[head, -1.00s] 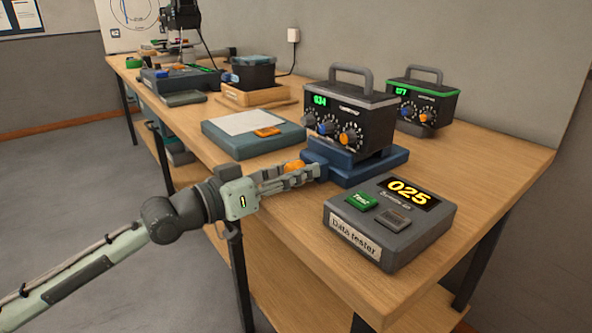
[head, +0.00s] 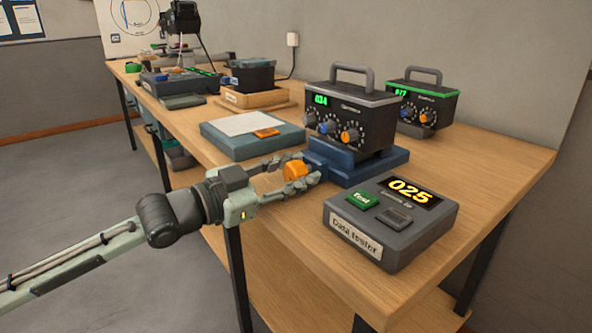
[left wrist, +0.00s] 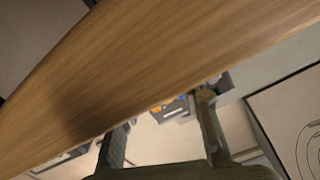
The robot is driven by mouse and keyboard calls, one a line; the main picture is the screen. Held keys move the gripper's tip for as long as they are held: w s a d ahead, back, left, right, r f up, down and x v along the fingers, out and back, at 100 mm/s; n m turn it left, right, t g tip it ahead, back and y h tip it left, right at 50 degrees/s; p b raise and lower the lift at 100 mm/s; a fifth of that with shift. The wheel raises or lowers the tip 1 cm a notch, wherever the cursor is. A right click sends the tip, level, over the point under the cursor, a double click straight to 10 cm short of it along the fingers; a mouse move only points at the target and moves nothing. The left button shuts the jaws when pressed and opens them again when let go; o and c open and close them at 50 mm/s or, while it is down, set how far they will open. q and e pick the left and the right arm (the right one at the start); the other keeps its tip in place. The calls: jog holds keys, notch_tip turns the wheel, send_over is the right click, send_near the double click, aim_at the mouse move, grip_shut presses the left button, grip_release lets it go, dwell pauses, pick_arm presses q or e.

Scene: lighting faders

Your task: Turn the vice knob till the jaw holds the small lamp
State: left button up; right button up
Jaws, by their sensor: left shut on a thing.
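An orange knob (head: 295,171) sits at the front of a blue vice-like block (head: 333,160) on the bench. My left gripper (head: 300,172) reaches in from the left at the bench edge, with its fingers on either side of the knob, shut on it. I cannot make out the small lamp or the jaw gap. My right gripper is not in view.
A grey data tester (head: 390,220) reading 025 lies to the right. A teal board (head: 245,139) with paper lies to the left.

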pick_arm(q)
jog(key=shift+m, duration=0.7)
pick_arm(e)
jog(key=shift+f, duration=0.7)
